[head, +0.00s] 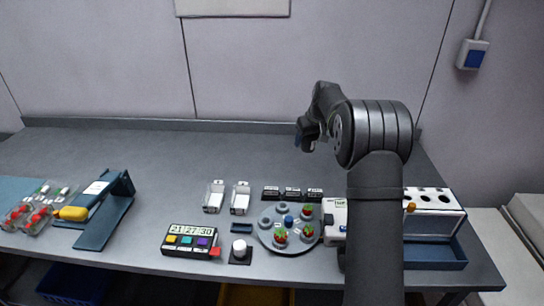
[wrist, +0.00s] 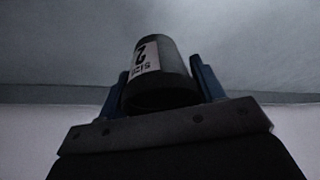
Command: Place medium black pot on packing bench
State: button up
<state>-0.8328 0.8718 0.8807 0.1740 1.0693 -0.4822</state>
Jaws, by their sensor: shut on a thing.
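My gripper (wrist: 163,86) shows in the wrist view with its two blue fingers shut on a dark pot (wrist: 175,62). The pot has a white label with a black figure 2 and smaller print; it looks tilted in this view. In the head view my gripper (head: 303,137) is raised above the right half of the grey bench (head: 150,150), towards its back. The pot is too small and dark to make out there. Whether this bench is the packing bench, I cannot tell.
A round turntable (head: 266,238) with strawberries stands at the front, beside a keypad display (head: 190,241), white holders (head: 214,197) and small black labelled blocks (head: 292,193). A white rack with holes (head: 433,198) is at right, a blue stand (head: 108,215) at left. The back of the bench is clear.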

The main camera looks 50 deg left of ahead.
jog(key=s+a+f, duration=0.1)
jog(key=a, duration=0.1)
jog(key=s+a+f, duration=0.1)
jog(key=a+f, duration=0.1)
jog(key=a, duration=0.1)
jog(key=s+a+f, duration=0.1)
jog(key=a+f, duration=0.1)
jog(key=shift+s+a+f, duration=0.1)
jog(key=shift+s+a, duration=0.05)
jog(key=shift+a, duration=0.25)
jog(key=shift+f, duration=1.95)
jog(key=shift+f, duration=0.1)
jog(key=o, duration=0.9)
jog(key=shift+f, duration=0.1)
jog(key=shift+o, duration=0.3)
jog(key=v, duration=1.2)
jog(key=shift+r, duration=0.25)
jog(key=shift+a+f, duration=0.1)
